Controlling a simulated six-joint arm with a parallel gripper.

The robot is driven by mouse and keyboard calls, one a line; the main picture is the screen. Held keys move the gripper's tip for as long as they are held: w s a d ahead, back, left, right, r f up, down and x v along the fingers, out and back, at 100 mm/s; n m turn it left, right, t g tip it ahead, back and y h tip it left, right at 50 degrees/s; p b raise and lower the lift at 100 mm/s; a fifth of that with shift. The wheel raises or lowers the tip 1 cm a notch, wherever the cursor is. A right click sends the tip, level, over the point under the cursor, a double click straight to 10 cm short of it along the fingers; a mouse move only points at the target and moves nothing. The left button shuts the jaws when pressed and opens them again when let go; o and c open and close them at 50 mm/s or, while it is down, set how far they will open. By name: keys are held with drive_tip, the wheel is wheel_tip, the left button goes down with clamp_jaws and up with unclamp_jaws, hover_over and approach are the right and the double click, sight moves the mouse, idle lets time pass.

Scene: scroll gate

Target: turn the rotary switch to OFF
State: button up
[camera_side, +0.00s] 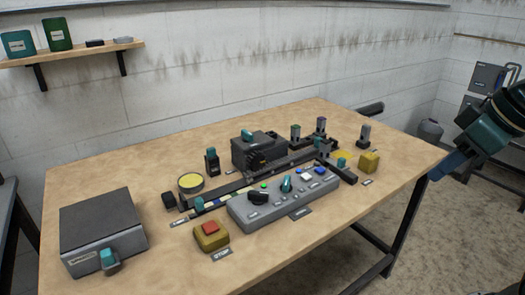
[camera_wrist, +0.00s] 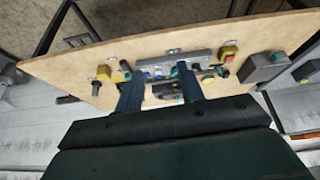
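The grey control panel (camera_side: 285,205) lies on the wooden table, tilted up slightly. On it stand a black knob (camera_side: 258,197) at the left and a teal knob (camera_side: 287,185) near the middle. I cannot tell which one is the rotary switch; the small labels and pointer settings are unreadable. My gripper (camera_side: 441,170) is at the right of the side view, off the table's right edge and well away from the panel. In the wrist view my gripper (camera_wrist: 156,86) has its two fingers apart with nothing between them. The panel (camera_wrist: 178,60) shows beyond them, partly hidden by the fingers.
A yellow stop box with a red button (camera_side: 210,235) stands in front left of the panel. A grey box (camera_side: 102,230) is at the far left. A dark machine block (camera_side: 258,150), rails and small posts stand behind the panel. A yellow block (camera_side: 369,162) is to its right.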

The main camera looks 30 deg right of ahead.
drive_tip(key=w+a+r+n+g, duration=0.15)
drive_tip(key=w+r, duration=0.25)
drive_tip(key=w, duration=0.7)
drive_tip(key=n+g, duration=0.4)
drive_tip(key=n, duration=0.3)
hover_over(258, 192)
wheel_tip(258, 192, down, 13)
drive_tip(key=shift+r, duration=0.15)
wheel_tip(258, 192, down, 14)
drive_tip(key=shift+r, duration=0.1)
clamp_jaws()
